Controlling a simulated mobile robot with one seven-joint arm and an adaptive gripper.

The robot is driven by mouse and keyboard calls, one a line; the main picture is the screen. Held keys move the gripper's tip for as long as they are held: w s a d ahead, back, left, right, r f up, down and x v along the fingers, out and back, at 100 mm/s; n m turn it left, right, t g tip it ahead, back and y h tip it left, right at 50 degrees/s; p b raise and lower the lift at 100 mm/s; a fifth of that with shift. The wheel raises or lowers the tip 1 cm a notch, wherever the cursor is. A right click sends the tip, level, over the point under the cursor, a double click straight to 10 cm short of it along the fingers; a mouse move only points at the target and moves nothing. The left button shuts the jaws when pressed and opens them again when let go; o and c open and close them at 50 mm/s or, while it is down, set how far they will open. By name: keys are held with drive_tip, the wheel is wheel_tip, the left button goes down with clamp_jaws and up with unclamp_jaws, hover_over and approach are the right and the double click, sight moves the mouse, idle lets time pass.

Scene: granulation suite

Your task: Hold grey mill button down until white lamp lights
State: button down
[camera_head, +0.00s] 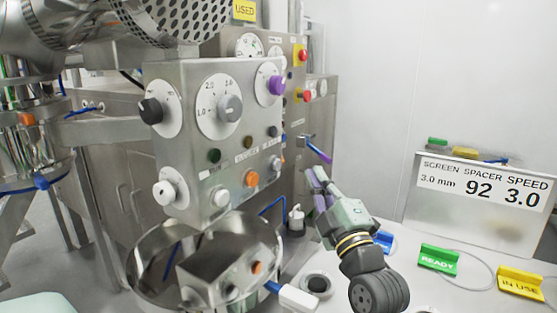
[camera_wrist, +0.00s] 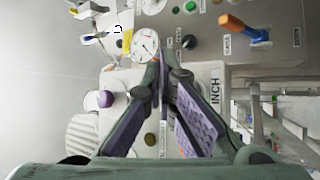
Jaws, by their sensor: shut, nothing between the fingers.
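A grey steel control panel (camera_head: 188,90) stands at the centre left in the head view. It carries dials, a purple knob (camera_head: 275,85), a dark green button (camera_head: 214,155), an orange button (camera_head: 252,179) and a white round part (camera_head: 220,197). I cannot tell for sure which part is the grey mill button or the white lamp. My gripper (camera_head: 316,180) is to the right of this panel, its fingers together and empty. In the wrist view my gripper (camera_wrist: 161,62) points at a panel face with an INCH label (camera_wrist: 215,90); its fingers hide part of that face. Contact cannot be told.
A steel bowl (camera_head: 137,270) sits below the panel. A screen and speed sign (camera_head: 480,188) stands at the right, with green READY (camera_head: 438,260) and yellow IN USE (camera_head: 520,282) tags on the bench. Another panel with red buttons (camera_head: 304,96) is behind.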

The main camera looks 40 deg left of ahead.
sight(276, 165)
drive_tip(key=a, duration=0.2)
drive_tip(key=s+a, duration=0.1)
drive_tip(key=a, duration=0.1)
drive_tip(key=shift+a+p, duration=0.3)
drive_tip(key=shift+a, duration=0.1)
drive_tip(key=shift+s+a, duration=0.1)
drive_tip(key=shift+a, duration=0.05)
idle(1.1)
drive_tip(key=shift+a, duration=0.3)
drive_tip(key=shift+s+a, duration=0.2)
drive_tip(key=shift+a, duration=0.3)
idle(2.1)
drive_tip(key=shift+d+b, duration=0.1)
drive_tip(key=shift+b, duration=0.25)
idle(1.7)
drive_tip(key=shift+w+d+b, duration=0.25)
drive_tip(key=shift+d+b, duration=0.2)
drive_tip(key=shift+d, duration=0.35)
